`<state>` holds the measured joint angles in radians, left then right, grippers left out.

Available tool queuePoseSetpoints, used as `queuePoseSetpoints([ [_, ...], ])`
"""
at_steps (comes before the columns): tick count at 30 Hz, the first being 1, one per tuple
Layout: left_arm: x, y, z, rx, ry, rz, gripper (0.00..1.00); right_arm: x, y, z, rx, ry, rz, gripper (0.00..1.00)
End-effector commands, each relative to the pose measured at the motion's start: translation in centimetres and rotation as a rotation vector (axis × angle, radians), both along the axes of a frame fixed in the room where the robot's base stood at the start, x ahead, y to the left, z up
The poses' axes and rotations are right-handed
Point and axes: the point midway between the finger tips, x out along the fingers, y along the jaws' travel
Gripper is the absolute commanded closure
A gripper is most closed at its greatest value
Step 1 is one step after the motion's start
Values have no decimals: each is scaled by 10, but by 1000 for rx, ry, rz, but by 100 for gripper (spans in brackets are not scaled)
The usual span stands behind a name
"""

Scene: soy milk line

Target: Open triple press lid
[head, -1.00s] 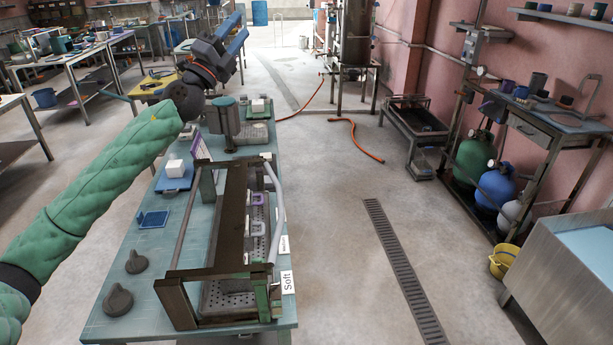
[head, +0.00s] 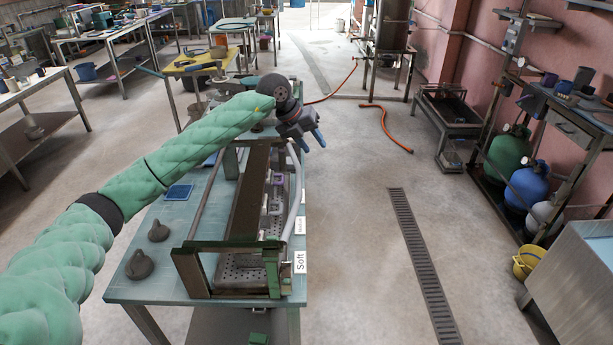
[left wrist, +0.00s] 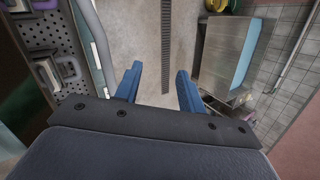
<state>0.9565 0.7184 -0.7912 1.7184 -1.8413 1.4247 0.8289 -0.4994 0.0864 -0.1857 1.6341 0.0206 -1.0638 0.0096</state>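The triple press (head: 189,272) stands on the near table, a long frame with a dark brown lengthwise panel (head: 252,190) on top. A grey curved bar (head: 297,192) runs along its right side. Its perforated tray (head: 240,280) shows below; I cannot tell which part is the lid. My left gripper (head: 321,139) is beyond the press's far right end, its blue fingers apart and nothing between them. In the left wrist view the open fingers (left wrist: 158,72) point over bare floor, with the grey bar (left wrist: 92,30) and perforated tray (left wrist: 40,28) to their left. My right gripper is not in view.
The table (head: 140,287) also carries dark weights (head: 140,264) and a blue tray (head: 178,192) left of the press. "Soft" and other labels (head: 300,261) hang at its right edge. The floor to the right, around the drain grate (head: 415,255), is clear.

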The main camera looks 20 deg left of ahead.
Motion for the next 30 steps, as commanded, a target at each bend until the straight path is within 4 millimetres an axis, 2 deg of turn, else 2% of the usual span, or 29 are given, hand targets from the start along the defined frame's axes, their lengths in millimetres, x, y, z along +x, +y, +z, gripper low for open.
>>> queuePoseSetpoints([
  [4, -20, 30, -16, 159, 144, 73, 60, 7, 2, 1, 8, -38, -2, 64],
  [10, -40, 49, -23, 251, 275, 152, 60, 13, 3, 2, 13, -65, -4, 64],
  [17, -39, 47, -30, 242, 288, 188, 60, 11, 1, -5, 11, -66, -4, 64],
  [30, -36, 37, -82, 241, 288, 187, 60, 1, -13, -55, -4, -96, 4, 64],
])
